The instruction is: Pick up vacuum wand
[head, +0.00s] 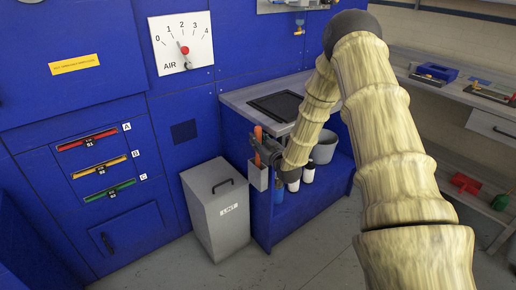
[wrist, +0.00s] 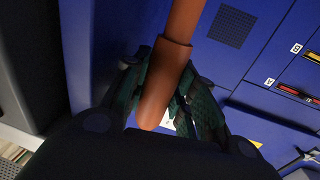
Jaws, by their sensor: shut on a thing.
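The vacuum wand (head: 258,134) is an orange-brown rod near the left front corner of the workbench. In the wrist view the wand (wrist: 164,84) runs between my dark, scaly fingers, with a wider collar and a rounded end. My gripper (head: 268,152) is shut on it. A small grey holder (head: 258,178) is fixed on the side of the bench, just below the gripper. The wand stands roughly upright above this holder. My gripper hides part of the wand, and I cannot tell whether its lower end is inside the holder.
A grey lint bin (head: 217,213) stands on the floor left of the bench. The grey worktop (head: 243,98) has a dark panel. Bottles (head: 308,173) and a grey bucket (head: 324,148) stand on the lower shelf, close behind my forearm. Side shelving (head: 455,88) is at right.

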